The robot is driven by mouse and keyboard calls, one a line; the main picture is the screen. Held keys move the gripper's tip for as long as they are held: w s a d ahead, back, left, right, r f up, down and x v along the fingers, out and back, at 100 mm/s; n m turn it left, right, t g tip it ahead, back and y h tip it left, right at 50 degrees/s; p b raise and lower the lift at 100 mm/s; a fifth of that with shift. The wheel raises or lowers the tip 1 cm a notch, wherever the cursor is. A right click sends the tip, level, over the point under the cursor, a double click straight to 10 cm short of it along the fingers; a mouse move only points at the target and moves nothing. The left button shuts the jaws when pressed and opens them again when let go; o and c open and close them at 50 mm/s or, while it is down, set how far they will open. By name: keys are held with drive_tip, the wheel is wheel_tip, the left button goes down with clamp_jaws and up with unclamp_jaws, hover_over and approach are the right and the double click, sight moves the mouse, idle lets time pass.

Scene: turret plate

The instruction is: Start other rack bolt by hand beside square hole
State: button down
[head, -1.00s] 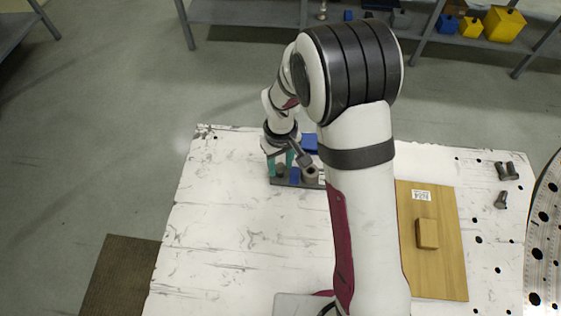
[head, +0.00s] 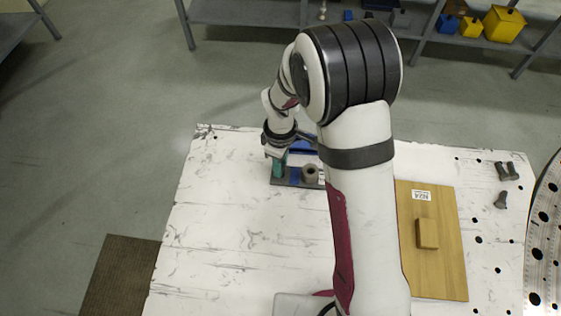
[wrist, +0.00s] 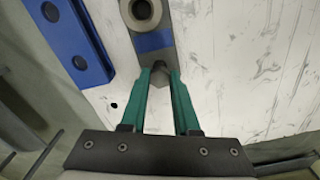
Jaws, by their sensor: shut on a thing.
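A dark grey rack bar (head: 292,184) with a blue band lies near the table's far edge. It also shows in the wrist view (wrist: 140,20). My gripper (head: 278,172) is at the bar's left end, pointing down. In the wrist view, my gripper's teal fingers (wrist: 160,75) are shut on a dark hex-headed bolt (wrist: 159,67) at the bar's near end. Whether the bolt is still seated in the bar cannot be told. A grey ring-shaped piece with a hole (wrist: 141,12) stands beyond the blue band. The round turret plate (head: 545,235) is partly seen at far right. I cannot make out a square hole.
A blue block with dark holes (wrist: 75,40) lies beside the bar. Several dark bolts (head: 501,201) lie on the white table (head: 230,240) at right. A wooden board (head: 440,275) bears a small wooden block (head: 427,234). The table's left part is clear.

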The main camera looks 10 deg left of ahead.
drive_tip(key=c, duration=1.1)
unclamp_jaws()
drive_tip(key=m, duration=0.3)
drive_tip(key=shift+m, duration=0.4)
drive_tip(key=o, duration=0.8)
wheel_tip(320, 180, up, 7)
